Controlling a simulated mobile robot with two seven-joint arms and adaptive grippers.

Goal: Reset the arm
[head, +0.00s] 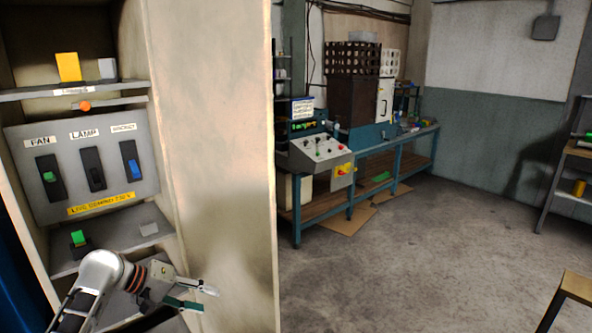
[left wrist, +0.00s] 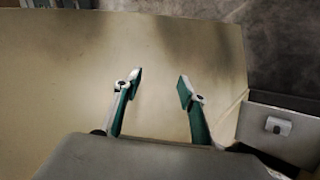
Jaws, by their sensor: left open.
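My left arm comes in at the lower left of the head view. Its gripper (head: 208,296) is in front of the lower part of a cabinet's beige side panel (head: 215,120). In the left wrist view the two green-lined fingers (left wrist: 158,95) stand apart with nothing between them, and the beige panel (left wrist: 60,75) lies beyond them. Whether the fingers touch the panel cannot be told. My right gripper is in neither view.
A switch panel (head: 62,188) labelled FAN and LAMP sits in the cabinet. A workbench (head: 330,197) with a control box (head: 318,152) stands behind. The floor (head: 430,250) right of the cabinet is clear.

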